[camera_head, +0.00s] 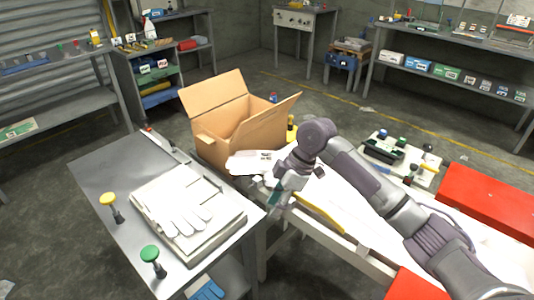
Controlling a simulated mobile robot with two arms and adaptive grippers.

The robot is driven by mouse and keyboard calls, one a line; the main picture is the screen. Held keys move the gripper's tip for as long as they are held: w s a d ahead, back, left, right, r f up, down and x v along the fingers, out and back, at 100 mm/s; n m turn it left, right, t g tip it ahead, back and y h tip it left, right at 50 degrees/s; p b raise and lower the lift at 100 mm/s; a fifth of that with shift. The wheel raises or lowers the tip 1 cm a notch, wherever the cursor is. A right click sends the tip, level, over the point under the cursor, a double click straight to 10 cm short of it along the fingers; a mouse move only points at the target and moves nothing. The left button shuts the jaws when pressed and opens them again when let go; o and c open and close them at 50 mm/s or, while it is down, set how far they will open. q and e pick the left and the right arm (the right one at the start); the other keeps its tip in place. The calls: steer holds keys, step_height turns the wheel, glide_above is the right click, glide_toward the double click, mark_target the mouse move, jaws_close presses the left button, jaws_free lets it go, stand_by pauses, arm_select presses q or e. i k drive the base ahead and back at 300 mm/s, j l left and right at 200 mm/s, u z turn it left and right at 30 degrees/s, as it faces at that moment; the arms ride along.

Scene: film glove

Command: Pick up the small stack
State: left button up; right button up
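A low stack of white sheets or film (215,232) lies on the grey metal table (95,170) at the left. White gloves (190,222) lie flat on top of it. My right arm reaches in from the right, and my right gripper (277,198) hangs just past the table's right edge, to the right of the stack and apart from it. The gripper is small and turned, so its fingers do not show clearly. Another white flat item (248,162) lies beside the gripper, partly hidden. My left gripper is not in view.
An open cardboard box (240,130) stands behind the table. A green-topped (150,254) and a yellow-topped (108,199) knob tool stand on the table's left and front. A white work surface (350,205) lies under my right arm, with red blocks (490,198) at right.

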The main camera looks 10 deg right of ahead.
mark_target(244, 162)
steer(key=i+l, duration=0.15)
steer(key=i, duration=0.25)
steer(key=i+l, duration=0.2)
steer(key=i, duration=0.2)
steer(key=i+l, duration=0.15)
steer(key=i, duration=0.2)
